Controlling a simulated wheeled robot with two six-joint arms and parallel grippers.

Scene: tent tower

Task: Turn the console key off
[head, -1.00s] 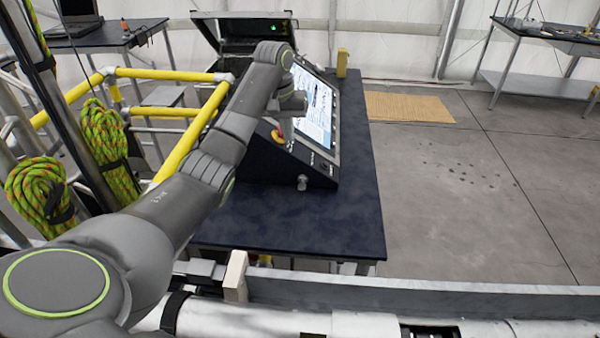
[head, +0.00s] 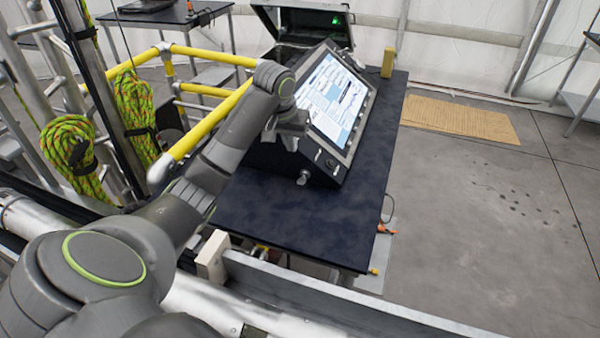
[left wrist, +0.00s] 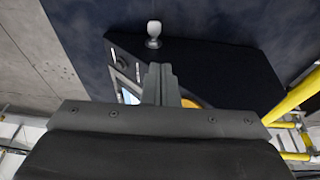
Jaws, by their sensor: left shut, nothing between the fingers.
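The console (head: 338,166) is a black sloped box with a lit screen (head: 333,100), standing on a dark table. A small silver knob-like piece (head: 303,178) sticks out of its near side and may be the key; its turn position cannot be told. The left wrist view shows it as a pale knob (left wrist: 154,32), apart from my left gripper. My right gripper is not in view.
The dark table (head: 270,222) has bare room in front of the console. Yellow railings (head: 210,122) and green rope coils (head: 70,150) stand left. An open black case (head: 305,30) is behind the console. A metal rail (head: 330,295) crosses the foreground.

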